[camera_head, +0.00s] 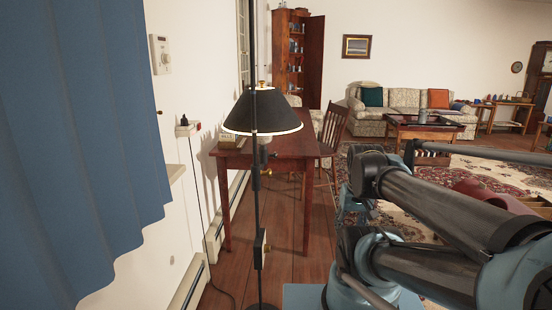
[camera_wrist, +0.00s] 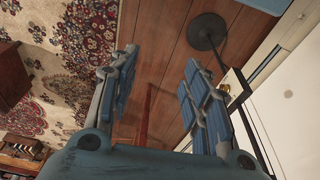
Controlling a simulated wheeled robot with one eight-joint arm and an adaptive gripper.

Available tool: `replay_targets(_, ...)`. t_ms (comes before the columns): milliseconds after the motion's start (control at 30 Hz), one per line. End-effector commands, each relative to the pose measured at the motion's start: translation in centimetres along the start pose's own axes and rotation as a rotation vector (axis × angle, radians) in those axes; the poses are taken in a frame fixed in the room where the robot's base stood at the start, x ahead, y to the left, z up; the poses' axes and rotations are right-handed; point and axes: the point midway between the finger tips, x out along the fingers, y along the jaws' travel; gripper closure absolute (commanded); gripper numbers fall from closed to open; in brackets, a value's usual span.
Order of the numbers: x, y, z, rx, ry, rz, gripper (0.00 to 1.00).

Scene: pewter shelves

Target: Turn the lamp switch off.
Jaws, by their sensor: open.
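A floor lamp with a black cone shade (camera_head: 262,111) stands on a thin dark pole left of centre in the head view. The shade's lower rim looks bright. A small box with a pale plate, seemingly the lamp switch (camera_head: 261,247), sits low on the pole; its lever position is too small to tell. In the wrist view the lamp's round dark base (camera_wrist: 206,31) and part of its pole show at upper right, beyond the right finger. My gripper (camera_wrist: 160,68) is open and empty, fingers apart over the wood floor. In the head view it is right of the lamp, partly hidden by my arm.
A wooden desk (camera_head: 285,147) stands just behind the lamp, with a chair (camera_head: 334,125) at its right. A blue curtain (camera_head: 75,140) and the wall close off the left. A cord (camera_head: 197,190) hangs along the wall. Open floor (camera_head: 300,250) lies between lamp and arm.

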Motion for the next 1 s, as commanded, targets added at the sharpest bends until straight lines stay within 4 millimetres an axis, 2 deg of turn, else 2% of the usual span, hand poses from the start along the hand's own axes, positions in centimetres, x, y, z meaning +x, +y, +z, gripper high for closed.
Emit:
replay_targets(167,-0.9,-1.3,-1.8,0.061,-0.019,-0.067,0.56)
replay_targets(367,-2.4,-4.0,-5.3,0.181,-0.064,-0.202,0.56)
replay_targets(700,-4.2,-8.0,-12.5,0.376,-0.155,-0.439,0.56)
replay_targets(1000,-5.1,-10.3,-19.5,0.524,-0.25,-0.646,0.56)
